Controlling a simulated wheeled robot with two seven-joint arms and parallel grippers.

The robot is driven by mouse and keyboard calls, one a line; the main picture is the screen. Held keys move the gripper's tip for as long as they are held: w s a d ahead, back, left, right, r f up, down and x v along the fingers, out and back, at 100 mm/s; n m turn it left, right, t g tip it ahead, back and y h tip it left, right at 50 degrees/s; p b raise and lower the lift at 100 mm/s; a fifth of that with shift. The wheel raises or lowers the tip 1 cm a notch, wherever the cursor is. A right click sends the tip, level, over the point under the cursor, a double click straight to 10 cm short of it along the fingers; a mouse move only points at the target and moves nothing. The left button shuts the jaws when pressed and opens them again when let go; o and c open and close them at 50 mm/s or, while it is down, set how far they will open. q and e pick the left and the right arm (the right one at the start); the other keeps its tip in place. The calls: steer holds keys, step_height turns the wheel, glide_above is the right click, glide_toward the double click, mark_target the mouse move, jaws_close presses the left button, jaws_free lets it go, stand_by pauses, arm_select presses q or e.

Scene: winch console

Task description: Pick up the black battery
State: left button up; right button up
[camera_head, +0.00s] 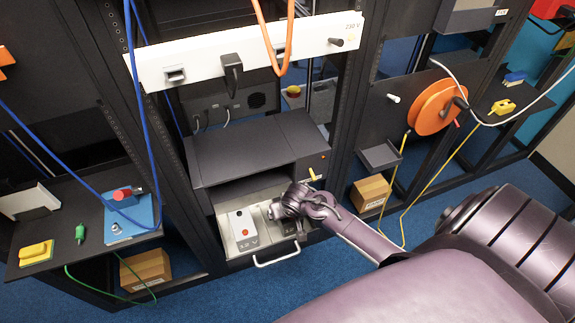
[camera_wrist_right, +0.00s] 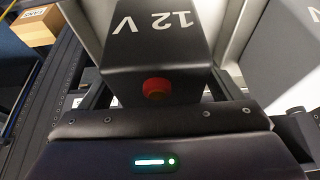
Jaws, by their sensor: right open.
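The black battery (camera_wrist_right: 155,45) shows in the right wrist view as a dark block marked "12 V" with a red round terminal. It sits in the open drawer (camera_head: 262,257) of the console; in the head view my gripper mostly hides it. My right gripper (camera_head: 284,213) is open and reaches down over the drawer's right side. In the wrist view the battery lies directly in front of the gripper body, with parts of the fingers at either side of its near end. Whether they touch it cannot be told. My left gripper is out of view.
A white-topped 12 V battery (camera_head: 243,229) sits left in the drawer. The dark console housing (camera_head: 245,150) stands above and behind. Side shelves hold a blue box (camera_head: 130,218) and an orange cable reel (camera_head: 438,107). Blue, orange and yellow cables hang around. A carton (camera_head: 370,193) stands right.

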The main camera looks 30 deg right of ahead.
steer(key=shift+c, duration=0.2)
steer(key=c, duration=1.7)
steer(key=shift+w+r, duration=0.1)
